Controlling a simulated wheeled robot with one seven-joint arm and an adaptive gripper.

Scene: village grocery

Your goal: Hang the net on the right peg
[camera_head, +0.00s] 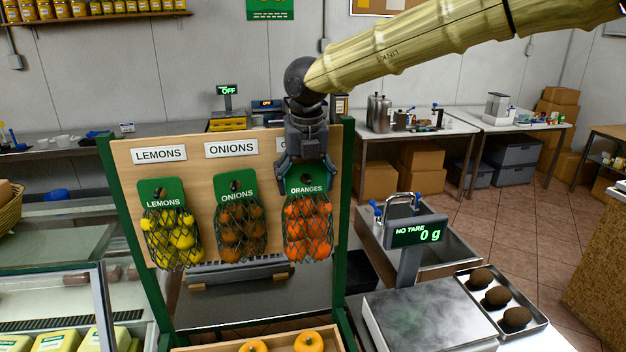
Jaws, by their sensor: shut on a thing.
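The net of oranges (309,228), with a green header card marked ORANGES, hangs upright at the right side of the wooden peg board (190,150). My gripper (306,178) comes down from above and is shut on the card's upper part, one finger on each side. The right peg and the card's hole are hidden behind my gripper, so I cannot tell whether the peg passes through the hole. The lemon net (172,235) hangs at the left and the onion net (240,225) in the middle, under the LEMONS and ONIONS labels. The right label is mostly covered by my gripper.
The board stands in a green frame (130,240). A scale (425,315) reading 0 g and a tray (541,316) with brown round items are at the lower right. A wooden crate (200,349) with orange fruits is below the board. A display case (50,285) is at the left.

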